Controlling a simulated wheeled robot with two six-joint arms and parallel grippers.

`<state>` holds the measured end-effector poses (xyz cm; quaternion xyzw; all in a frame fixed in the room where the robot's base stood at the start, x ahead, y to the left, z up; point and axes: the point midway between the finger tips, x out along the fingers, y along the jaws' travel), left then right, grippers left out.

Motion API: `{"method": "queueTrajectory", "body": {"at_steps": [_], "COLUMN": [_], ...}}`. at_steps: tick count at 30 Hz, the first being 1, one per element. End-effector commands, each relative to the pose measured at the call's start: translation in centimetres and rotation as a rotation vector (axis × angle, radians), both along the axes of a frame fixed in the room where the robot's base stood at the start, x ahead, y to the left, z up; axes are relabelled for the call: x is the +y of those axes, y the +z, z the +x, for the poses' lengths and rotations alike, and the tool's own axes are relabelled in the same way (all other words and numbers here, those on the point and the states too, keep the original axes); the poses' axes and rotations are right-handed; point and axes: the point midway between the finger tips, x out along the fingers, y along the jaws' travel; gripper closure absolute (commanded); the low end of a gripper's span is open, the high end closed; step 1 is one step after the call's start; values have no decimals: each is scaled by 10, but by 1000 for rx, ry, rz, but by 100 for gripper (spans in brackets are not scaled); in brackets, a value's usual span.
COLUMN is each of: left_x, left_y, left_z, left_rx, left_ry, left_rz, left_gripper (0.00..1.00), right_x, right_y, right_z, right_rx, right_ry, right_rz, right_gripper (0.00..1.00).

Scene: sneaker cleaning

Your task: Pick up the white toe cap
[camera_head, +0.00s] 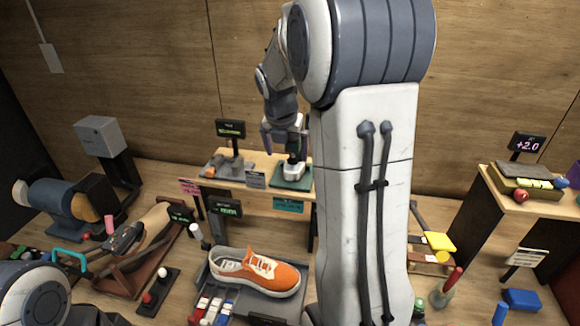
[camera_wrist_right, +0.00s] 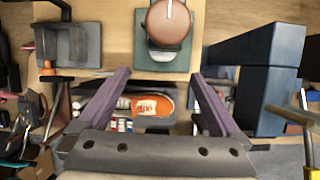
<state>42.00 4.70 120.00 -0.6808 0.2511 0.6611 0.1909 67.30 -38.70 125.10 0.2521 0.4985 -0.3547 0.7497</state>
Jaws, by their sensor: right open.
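On the small back table, a green mat (camera_head: 278,177) carries a small white piece (camera_head: 294,168) with a dark top, below my right gripper. It may be the white toe cap; I cannot tell for sure. In the right wrist view the green mat (camera_wrist_right: 153,62) bears a round copper-brown object (camera_wrist_right: 168,28) with a pale mark, beyond the fingertips. My right gripper (camera_head: 286,140) is open, its two purple fingers spread with nothing between them; it also shows in the right wrist view (camera_wrist_right: 160,75). An orange and white sneaker (camera_head: 262,272) sits on a dark tray at the front. My left gripper is out of view.
A grey stand with a small orange piece (camera_head: 210,171) stands left of the mat. A side table (camera_head: 515,202) is at the right, and a grinder-like machine (camera_head: 62,205) is at the left. My right arm hides part of the middle.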

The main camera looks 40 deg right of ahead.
Motion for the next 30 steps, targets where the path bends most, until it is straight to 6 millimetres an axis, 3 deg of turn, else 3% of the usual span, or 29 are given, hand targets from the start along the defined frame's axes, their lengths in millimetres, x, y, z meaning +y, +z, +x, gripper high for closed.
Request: {"method": "queueTrajectory", "body": {"at_steps": [6, 17, 24, 30], "left_x": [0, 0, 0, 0], "left_y": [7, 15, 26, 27], "left_z": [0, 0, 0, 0], "left_rx": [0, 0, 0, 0], "left_ry": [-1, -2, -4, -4], "left_rz": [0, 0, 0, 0], "left_gripper": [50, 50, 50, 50], "right_x": [-19, -28, -37, -40], "right_y": [-19, -53, -85, -95], "right_z": [5, 15, 26, 30], "right_rx": [20, 18, 18, 13], "right_ry": [37, 37, 37, 37], "right_rz": [-21, -21, -20, -22], "right_gripper": [0, 0, 0, 0]}}
